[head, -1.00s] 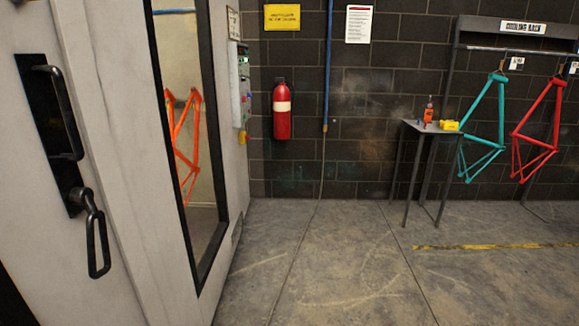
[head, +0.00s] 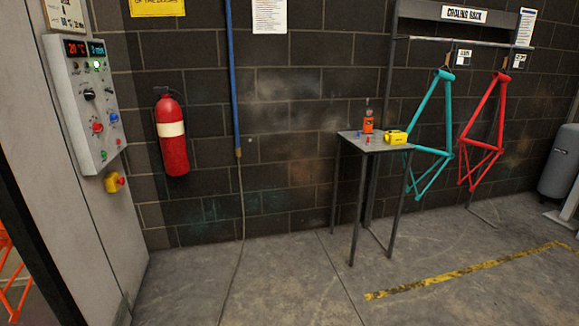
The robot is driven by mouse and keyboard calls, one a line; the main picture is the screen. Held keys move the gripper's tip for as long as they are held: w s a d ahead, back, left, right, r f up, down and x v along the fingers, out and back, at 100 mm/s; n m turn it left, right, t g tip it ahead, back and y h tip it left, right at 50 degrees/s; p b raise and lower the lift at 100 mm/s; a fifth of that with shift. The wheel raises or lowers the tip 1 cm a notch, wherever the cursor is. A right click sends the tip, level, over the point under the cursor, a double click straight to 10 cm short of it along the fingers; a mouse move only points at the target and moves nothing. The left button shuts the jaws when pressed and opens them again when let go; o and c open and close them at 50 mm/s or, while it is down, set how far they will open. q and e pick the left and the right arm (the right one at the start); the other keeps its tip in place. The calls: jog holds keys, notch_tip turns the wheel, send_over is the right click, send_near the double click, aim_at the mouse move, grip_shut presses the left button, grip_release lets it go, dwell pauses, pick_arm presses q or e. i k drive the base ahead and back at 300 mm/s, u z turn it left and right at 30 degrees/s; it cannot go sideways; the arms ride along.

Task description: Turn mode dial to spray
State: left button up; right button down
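The control panel (head: 82,103) is a pale grey box on the booth wall at the left of the head view. It has two small lit displays at its top. A black dial (head: 89,95) sits at its middle left, probably the mode dial. Its setting and labels are too small to read. Below it are a red knob (head: 97,128) and a blue knob (head: 113,118). A yellow box with a red button (head: 115,182) sits under the panel. Neither of my grippers is in view.
A red fire extinguisher (head: 171,136) hangs on the dark block wall right of the panel. A small table (head: 352,141) holds an orange bottle and a yellow item. Teal (head: 431,130) and red (head: 484,130) bike frames hang from a rack. The floor before the panel is clear.

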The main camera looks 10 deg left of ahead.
aim_at(89, 95)
jog(key=u, duration=0.25)
jog(key=i, duration=2.35)
jog(key=u, duration=0.85)
jog(key=i, duration=0.9)
jog(key=u, duration=0.2)
